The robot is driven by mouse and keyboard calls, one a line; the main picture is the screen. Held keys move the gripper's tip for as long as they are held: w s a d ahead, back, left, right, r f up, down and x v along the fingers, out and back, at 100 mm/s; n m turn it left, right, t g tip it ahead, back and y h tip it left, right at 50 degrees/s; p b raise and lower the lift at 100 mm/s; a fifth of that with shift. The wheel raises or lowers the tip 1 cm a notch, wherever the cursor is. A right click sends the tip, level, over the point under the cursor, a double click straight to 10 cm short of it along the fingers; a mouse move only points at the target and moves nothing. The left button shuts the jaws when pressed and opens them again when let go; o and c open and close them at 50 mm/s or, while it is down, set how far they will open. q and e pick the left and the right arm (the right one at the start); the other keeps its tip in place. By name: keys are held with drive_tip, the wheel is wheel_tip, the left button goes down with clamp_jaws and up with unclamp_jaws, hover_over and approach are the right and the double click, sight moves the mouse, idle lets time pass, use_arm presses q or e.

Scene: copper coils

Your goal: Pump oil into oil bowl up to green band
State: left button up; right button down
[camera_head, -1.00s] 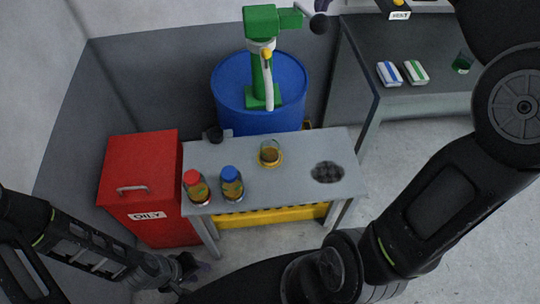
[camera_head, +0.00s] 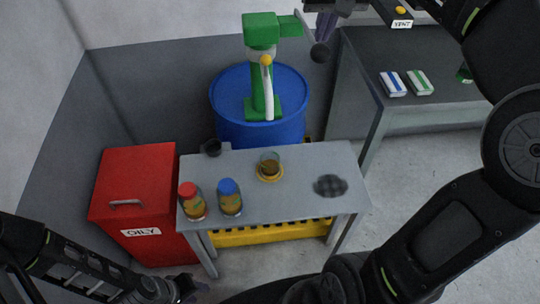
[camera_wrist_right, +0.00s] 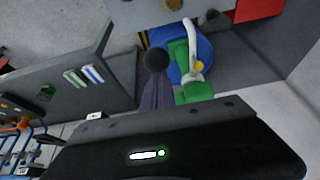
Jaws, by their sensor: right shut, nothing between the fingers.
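The green hand pump (camera_head: 261,90) stands on the blue drum (camera_head: 233,125), with its pale hose hanging down in front. Its black handle knob (camera_head: 319,53) sits at the right, just under my right gripper (camera_head: 325,28). In the right wrist view, the shut fingers (camera_wrist_right: 157,93) reach up to the knob (camera_wrist_right: 156,60) and seem to touch it. The glass oil bowl (camera_head: 269,163) holds amber oil on the grey table; its green band cannot be made out. My left gripper (camera_head: 183,288) is low at the bottom, away from the table; its jaws are unclear.
Two jars with red (camera_head: 188,189) and blue (camera_head: 228,187) lids stand at the table's (camera_head: 300,205) front left. A dark perforated patch (camera_head: 330,186) is at its right. A red OILY bin (camera_head: 135,190) is left; a dark bench (camera_head: 430,85) is at the back right.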

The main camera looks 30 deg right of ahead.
drive_tip(key=shift+s+a+f+b, duration=0.1)
drive_tip(key=shift+s+f+b, duration=0.05)
drive_tip(key=shift+f+b, duration=0.4)
drive_tip(key=shift+s+a+f+b, duration=0.15)
drive_tip(key=shift+f+b, duration=0.2)
drive_tip(key=shift+f, duration=0.4)
drive_tip(key=shift+d, duration=0.1)
drive_tip(key=shift+f+b, duration=2.5)
drive_tip(key=shift+f, duration=0.65)
wheel_tip(320, 180, up, 18)
drive_tip(key=w+p, duration=0.2)
drive_tip(key=p, duration=1.5)
drive_tip(key=shift+d+r+p, duration=0.25)
drive_tip(key=shift+d+p, duration=0.15)
